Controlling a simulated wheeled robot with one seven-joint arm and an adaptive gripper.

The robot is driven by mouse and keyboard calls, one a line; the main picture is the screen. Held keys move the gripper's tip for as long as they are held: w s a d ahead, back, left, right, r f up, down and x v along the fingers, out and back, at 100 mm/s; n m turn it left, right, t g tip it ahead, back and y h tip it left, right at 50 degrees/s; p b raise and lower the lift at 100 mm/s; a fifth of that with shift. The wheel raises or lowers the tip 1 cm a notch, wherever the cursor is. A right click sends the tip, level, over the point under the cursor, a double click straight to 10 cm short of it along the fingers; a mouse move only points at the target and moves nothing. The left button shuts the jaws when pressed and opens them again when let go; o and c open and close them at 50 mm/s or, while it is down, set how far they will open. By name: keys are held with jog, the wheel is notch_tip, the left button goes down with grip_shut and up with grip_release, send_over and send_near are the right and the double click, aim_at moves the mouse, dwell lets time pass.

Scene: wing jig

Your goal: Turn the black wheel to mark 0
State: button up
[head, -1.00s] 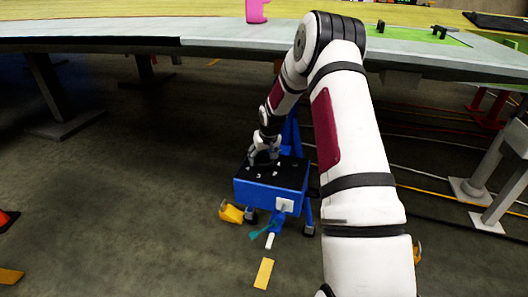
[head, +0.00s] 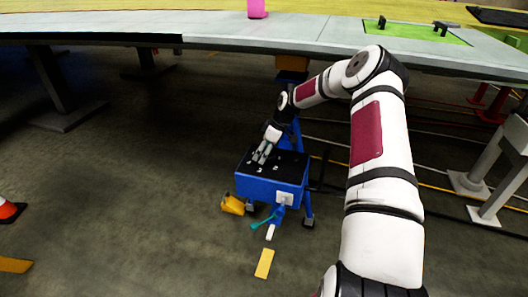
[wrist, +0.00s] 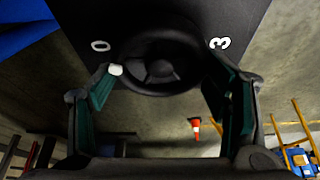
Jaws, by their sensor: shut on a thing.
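The black wheel (wrist: 165,60) sits on the dark top panel (wrist: 85,15) of a blue box (head: 268,190). A white spot (wrist: 115,69) on its rim is at the left, a little below the printed mark 0 (wrist: 99,45). The mark 3 (wrist: 219,43) is to the right of the wheel. My gripper (wrist: 160,86) has one finger on each side of the wheel and is shut on its rim. In the head view my gripper (head: 263,153) reaches down to the panel and hides most of the wheel.
A large wing panel (head: 250,30) spans the space above and behind the box. A yellow object (head: 232,205) lies left of the box, and a teal handle (head: 262,222) sticks out in front. An orange cone (head: 8,210) stands far left. Floor at front left is mostly clear.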

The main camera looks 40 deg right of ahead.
aim_at(272, 153)
jog(key=shift+s+f+n+g+b, duration=0.15)
jog(key=shift+n+g+b, duration=0.25)
jog(key=shift+n, duration=0.8)
jog(key=shift+y, duration=0.3)
jog(key=o, duration=1.2)
jog(key=shift+c, duration=0.2)
jog(key=v, duration=0.7)
jog(key=shift+d+r, duration=0.1)
jog(key=shift+r, duration=0.2)
